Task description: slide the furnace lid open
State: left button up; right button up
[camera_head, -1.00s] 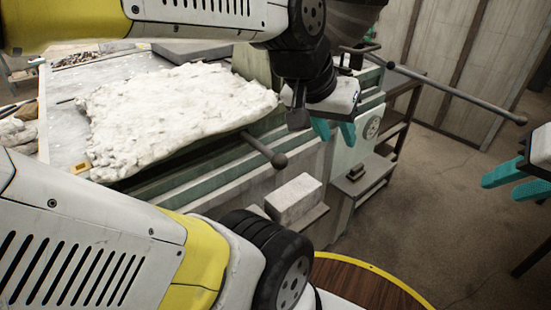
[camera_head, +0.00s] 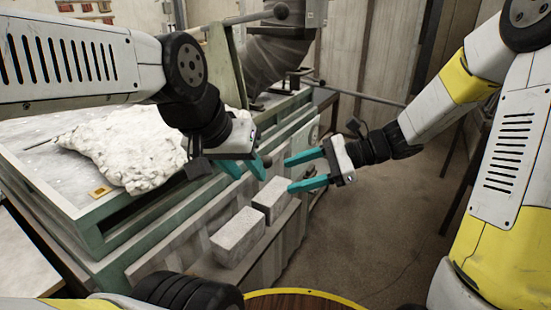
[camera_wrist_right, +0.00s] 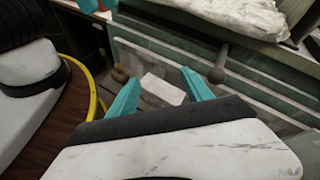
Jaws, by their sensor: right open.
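The furnace (camera_head: 105,225) is a green-framed box at the left of the head view. White lumpy material (camera_head: 130,150) lies on its top. A dark handle ball (camera_head: 266,162) shows at its front, close to my left gripper. A rod with a ball end (camera_wrist_right: 217,75) shows beyond the fingers in the right wrist view. My left gripper (camera_head: 243,170) hangs above the furnace's front edge, fingers apart, pointing down. My right gripper (camera_head: 288,172) is open and empty, its fingers pointing left towards the ball. Whether the left fingers touch the handle is unclear.
Two pale blocks (camera_head: 238,236) stand on a ledge along the furnace front. A long rod (camera_head: 360,94) sticks out to the right behind my grippers. A dark ribbed duct (camera_head: 275,60) rises at the back. Open floor (camera_head: 370,240) lies to the right.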

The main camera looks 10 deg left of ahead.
aim_at(267, 162)
jog(key=w+a+f+m+t+y, duration=0.3)
jog(key=w+f+m+t+y, duration=0.15)
jog(key=w+m, duration=0.55)
jog(key=shift+n, duration=0.3)
jog(key=a, duration=0.2)
jog(key=w+a, duration=0.1)
jog(key=a, duration=0.4)
jog(key=shift+w+f, duration=0.25)
jog(key=shift+w, duration=0.15)
grip_shut()
